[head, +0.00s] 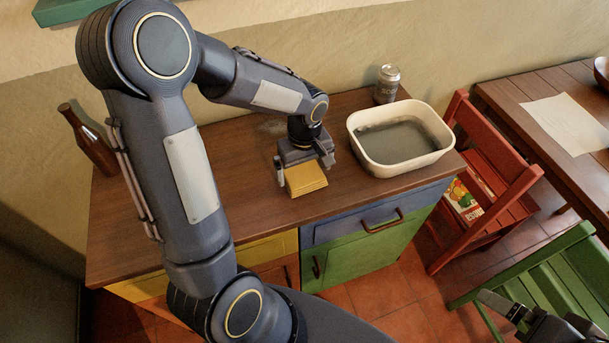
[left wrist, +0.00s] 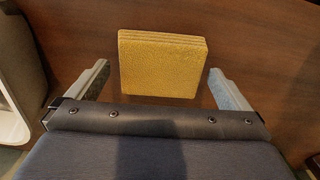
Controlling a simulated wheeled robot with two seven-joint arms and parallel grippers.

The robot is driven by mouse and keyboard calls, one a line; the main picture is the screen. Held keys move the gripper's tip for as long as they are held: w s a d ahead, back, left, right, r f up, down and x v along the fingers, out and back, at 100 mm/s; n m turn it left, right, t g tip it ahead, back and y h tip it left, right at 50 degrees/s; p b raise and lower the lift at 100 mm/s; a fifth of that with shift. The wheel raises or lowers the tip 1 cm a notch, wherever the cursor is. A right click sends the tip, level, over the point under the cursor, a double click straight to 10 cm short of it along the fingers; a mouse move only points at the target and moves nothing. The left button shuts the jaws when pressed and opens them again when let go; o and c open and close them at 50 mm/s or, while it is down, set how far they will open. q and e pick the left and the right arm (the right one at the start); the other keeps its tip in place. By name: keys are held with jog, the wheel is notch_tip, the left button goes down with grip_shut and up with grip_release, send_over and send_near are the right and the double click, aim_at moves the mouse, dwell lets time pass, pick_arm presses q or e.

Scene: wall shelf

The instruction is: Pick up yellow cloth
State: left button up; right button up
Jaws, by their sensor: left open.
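The yellow cloth (head: 306,180) is a folded, layered square lying on the brown wooden cabinet top. My left gripper (head: 305,172) is over it, pointing down, with its fingers apart on either side. In the left wrist view the cloth (left wrist: 162,64) shows between the two open fingers of the left gripper (left wrist: 160,84), with a gap on each side. The fingers do not appear to touch it. Part of my right gripper (head: 535,318) shows at the bottom right corner of the head view, far from the cloth; its jaw state is unclear.
A cream basin (head: 437,160) with grey contents stands right of the cloth. A brown bottle (head: 88,140) stands at the left end of the cabinet top (head: 230,215). A red chair (head: 500,170) and a green chair (head: 550,275) are at right.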

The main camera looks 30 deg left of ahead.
pick_arm(q)
notch_tip(320, 180, down, 2)
jog(key=shift+f, duration=0.1)
jog(key=c, duration=0.7)
jog(key=shift+w+r, duration=0.1)
jog(key=shift+r, duration=0.55)
jog(key=s+d+r+b, duration=0.1)
jog(key=s+d+r, duration=0.5)
jog(key=d+r, duration=0.5)
jog(key=shift+d+r+b, duration=0.4)
jog(key=shift+d, duration=0.45)
